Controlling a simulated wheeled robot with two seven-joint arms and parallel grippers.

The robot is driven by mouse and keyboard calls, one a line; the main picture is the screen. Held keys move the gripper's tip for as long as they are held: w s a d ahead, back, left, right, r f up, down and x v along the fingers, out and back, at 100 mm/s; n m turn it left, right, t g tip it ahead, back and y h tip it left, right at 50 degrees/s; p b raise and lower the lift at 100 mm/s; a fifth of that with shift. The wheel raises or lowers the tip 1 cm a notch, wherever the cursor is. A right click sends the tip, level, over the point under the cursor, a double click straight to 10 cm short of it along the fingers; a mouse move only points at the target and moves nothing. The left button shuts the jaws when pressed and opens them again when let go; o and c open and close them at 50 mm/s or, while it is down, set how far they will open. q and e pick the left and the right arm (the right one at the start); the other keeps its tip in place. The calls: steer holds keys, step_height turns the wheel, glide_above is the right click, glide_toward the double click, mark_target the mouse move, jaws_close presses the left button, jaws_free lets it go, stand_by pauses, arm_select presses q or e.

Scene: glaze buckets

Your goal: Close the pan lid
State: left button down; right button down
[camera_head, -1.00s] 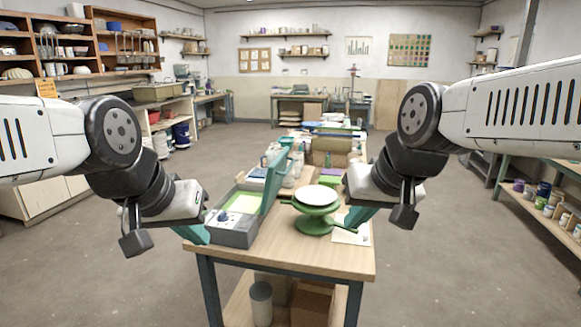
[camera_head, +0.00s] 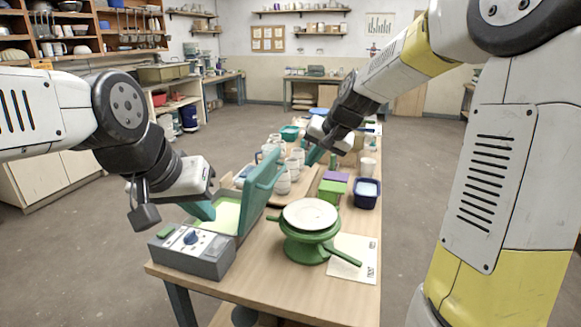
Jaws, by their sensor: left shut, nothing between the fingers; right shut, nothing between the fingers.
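Several pale jars (camera_head: 283,180), a green block (camera_head: 331,192) and a blue tub (camera_head: 367,192) stand behind. The front table edge is clear.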

steer(key=w+a+f, duration=0.6)
steer(key=a+f, duration=0.1)
steer(key=f, duration=0.1)
steer(key=shift+w, duration=0.4)
steer(key=shift+a+r, duration=0.1)
